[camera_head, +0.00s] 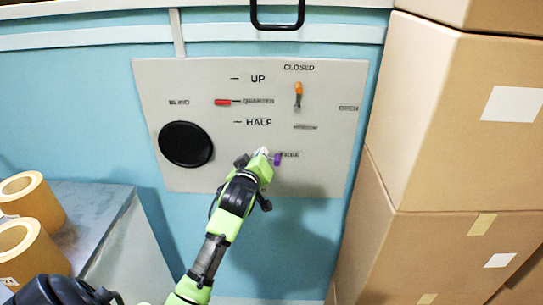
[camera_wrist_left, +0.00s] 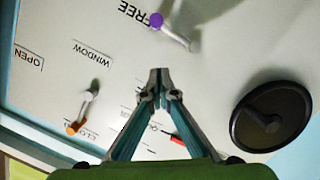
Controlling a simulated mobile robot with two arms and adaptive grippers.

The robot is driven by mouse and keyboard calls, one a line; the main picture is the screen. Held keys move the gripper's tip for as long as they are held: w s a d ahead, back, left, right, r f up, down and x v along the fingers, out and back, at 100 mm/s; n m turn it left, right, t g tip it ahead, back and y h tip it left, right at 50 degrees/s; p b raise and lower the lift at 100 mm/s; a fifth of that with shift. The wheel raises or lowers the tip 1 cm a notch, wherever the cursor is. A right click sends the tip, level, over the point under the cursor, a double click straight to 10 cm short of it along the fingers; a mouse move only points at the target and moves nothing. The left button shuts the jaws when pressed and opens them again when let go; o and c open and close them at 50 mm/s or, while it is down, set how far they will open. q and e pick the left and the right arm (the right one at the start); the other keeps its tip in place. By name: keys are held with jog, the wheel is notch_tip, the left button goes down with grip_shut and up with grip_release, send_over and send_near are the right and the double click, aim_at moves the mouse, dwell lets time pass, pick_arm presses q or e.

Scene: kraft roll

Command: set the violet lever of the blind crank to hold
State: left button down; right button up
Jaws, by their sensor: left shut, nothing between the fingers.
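The violet lever (camera_head: 277,159) is on the lower part of the grey panel (camera_head: 180,80), with its violet end by the FREE label. In the left wrist view the violet lever (camera_wrist_left: 157,20) shows its knob and a pale shaft, and FREE reads upside down. My left gripper (camera_head: 263,152) is in front of the panel, just left of the violet knob, and covers part of the lever. In the left wrist view my left gripper (camera_wrist_left: 158,74) is shut and empty, its tips apart from the lever in the picture. I see no hold label. My right gripper is not in view.
A black round disc (camera_head: 186,144) is at the panel's left under the blind label. A red lever (camera_head: 223,102) points at QUARTER, an orange lever (camera_head: 298,88) at CLOSED. Cardboard boxes (camera_head: 450,120) stack at right. Kraft rolls (camera_head: 30,245) stand on a grey surface at lower left.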

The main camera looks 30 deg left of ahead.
pick_arm(q)
jog(key=p+x, duration=0.1)
jog(key=x, duration=0.3)
jog(key=shift+r, duration=0.15)
jog(key=d+f, duration=0.1)
jog(key=w+d+f+p, duration=0.1)
jog(key=f, duration=0.1)
jog(key=shift+f, duration=0.3)
jog(key=shift+w+f, duration=0.1)
